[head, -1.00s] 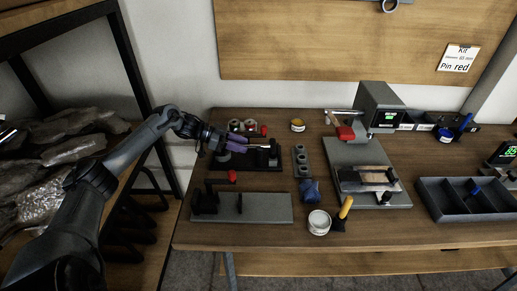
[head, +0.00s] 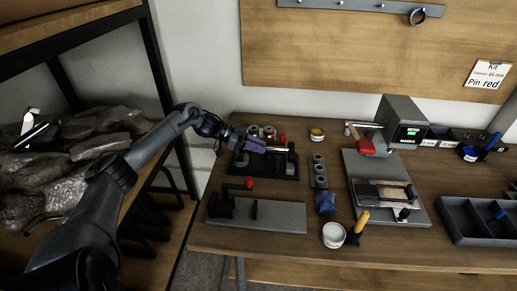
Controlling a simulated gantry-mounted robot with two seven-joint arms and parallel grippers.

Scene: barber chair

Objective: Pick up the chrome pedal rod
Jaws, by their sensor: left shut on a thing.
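The chrome pedal rod (head: 278,148) shows as a thin bright bar at the tips of my left gripper (head: 258,145). The gripper's purple fingers are shut on it and hide its left part. The rod lies about level, over or at a black fixture (head: 262,169) at the back left of the table. I cannot tell whether it touches the fixture. My right gripper is out of view.
A grey plate with black stands (head: 280,215) is in front. A holed grey block (head: 319,170), white tin (head: 333,235), yellow-handled tool (head: 361,220) and grey press (head: 365,190) stand rightward. A divided tray (head: 470,220) is far right. Bagged items (head: 70,150) fill the left shelf.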

